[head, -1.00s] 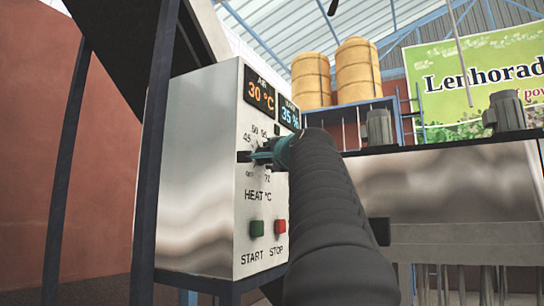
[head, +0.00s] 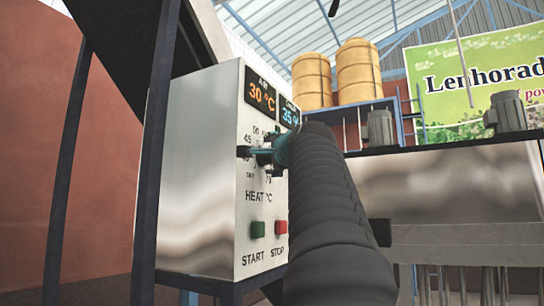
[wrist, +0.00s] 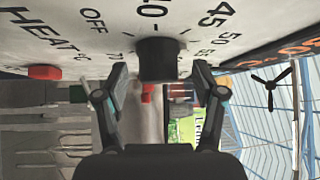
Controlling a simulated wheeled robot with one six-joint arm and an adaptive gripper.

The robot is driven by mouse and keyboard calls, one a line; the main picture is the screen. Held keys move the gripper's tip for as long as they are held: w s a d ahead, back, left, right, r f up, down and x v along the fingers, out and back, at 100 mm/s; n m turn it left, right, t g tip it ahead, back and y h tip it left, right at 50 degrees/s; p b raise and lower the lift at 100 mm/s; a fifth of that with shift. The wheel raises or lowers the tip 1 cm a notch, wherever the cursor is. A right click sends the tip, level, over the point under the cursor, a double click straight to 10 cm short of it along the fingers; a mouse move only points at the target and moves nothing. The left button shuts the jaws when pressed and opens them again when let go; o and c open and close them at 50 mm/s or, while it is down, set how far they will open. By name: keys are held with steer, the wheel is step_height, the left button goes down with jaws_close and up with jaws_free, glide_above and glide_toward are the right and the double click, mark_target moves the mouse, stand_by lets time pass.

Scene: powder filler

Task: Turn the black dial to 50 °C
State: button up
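The black dial (wrist: 157,58) stands out from the white panel in the wrist view, between the two fingers of my gripper (wrist: 160,74). A gap shows on each side of it, so the fingers are open around it and not pressed on it. A small red mark (wrist: 147,92) shows just below the dial. Printed numbers, including 40, 45 and 50, and OFF ring the dial. In the head view my gripper (head: 255,154) is at the dial scale and mostly hides the dial. I cannot read the dial's setting for certain.
The white control box (head: 200,180) carries an AIR display (head: 260,95) reading 30 °C and a second display (head: 289,115), partly covered by my arm. A green START button (head: 257,229) and red STOP button (head: 281,227) sit below the dial. A dark post (head: 153,150) stands left.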

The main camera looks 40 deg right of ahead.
steer(key=shift+s, duration=0.1)
steer(key=v, duration=1.2)
steer(key=shift+f, duration=0.1)
stand_by(0.3)
